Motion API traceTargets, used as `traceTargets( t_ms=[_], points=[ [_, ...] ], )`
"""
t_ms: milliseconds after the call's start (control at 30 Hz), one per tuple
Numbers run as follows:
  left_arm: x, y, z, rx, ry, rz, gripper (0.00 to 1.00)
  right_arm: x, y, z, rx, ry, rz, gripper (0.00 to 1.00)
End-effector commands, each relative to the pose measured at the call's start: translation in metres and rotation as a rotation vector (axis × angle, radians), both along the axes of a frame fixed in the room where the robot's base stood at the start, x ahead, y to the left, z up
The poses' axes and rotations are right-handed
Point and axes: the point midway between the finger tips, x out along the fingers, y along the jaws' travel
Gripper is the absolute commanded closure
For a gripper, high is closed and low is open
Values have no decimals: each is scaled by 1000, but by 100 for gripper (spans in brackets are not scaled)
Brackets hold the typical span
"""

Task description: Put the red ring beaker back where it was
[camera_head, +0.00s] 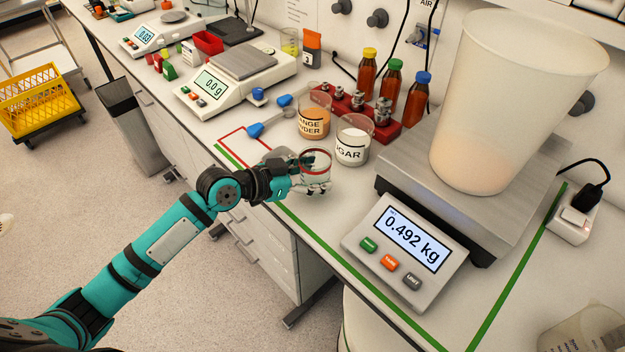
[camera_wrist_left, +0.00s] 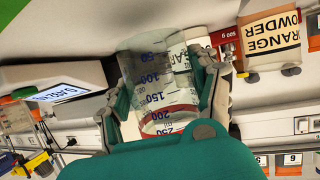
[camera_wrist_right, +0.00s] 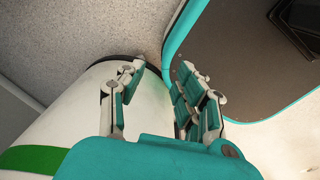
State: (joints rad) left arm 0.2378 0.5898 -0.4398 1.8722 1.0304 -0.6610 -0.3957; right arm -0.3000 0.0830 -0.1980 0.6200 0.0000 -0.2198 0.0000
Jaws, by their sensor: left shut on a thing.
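The red ring beaker (camera_head: 316,160) is clear glass with a red band, near the front edge of the bench, just in front of the sugar beaker. My left gripper (camera_head: 303,177) is shut around it. In the left wrist view the beaker (camera_wrist_left: 158,85) sits between both fingers, with blue volume marks and the red band showing. Whether its base touches the bench is unclear. A red outline (camera_head: 232,137) is marked on the bench, left of the beaker. My right gripper (camera_wrist_right: 158,85) shows only in the right wrist view, with its fingers apart and nothing held.
The sugar beaker (camera_head: 352,142) and orange powder beaker (camera_head: 313,120) stand close behind. Blue scoops (camera_head: 270,127) lie beside the red outline. A small scale (camera_head: 225,90) stands left; a large scale (camera_head: 405,250) reading 0.492 kg bears a big white cup (camera_head: 505,110) on the right.

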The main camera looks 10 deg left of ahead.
Motion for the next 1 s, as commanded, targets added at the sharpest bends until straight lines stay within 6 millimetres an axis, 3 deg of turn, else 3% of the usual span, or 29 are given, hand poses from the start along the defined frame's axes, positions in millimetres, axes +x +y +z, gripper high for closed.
traceTargets(
  t_ms=[200,533,567,600,733,1000],
  points=[
    [-1,0,-24,0,2,2,76,1,0,5,0,-1,0,65],
    [-1,0,-29,0,1,1,76,1,3,1,3,-1,0,65],
    [-1,1,-28,0,1,1,35,1,3,2,3,-1,0,65],
    [-1,0,-28,0,1,1,30,1,4,3,4,-1,0,65],
    [-1,1,-28,1,2,1,13,1,6,3,6,-1,1,65],
    [-1,1,-27,0,1,1,13,0,6,3,7,0,2,65]
  ],
)
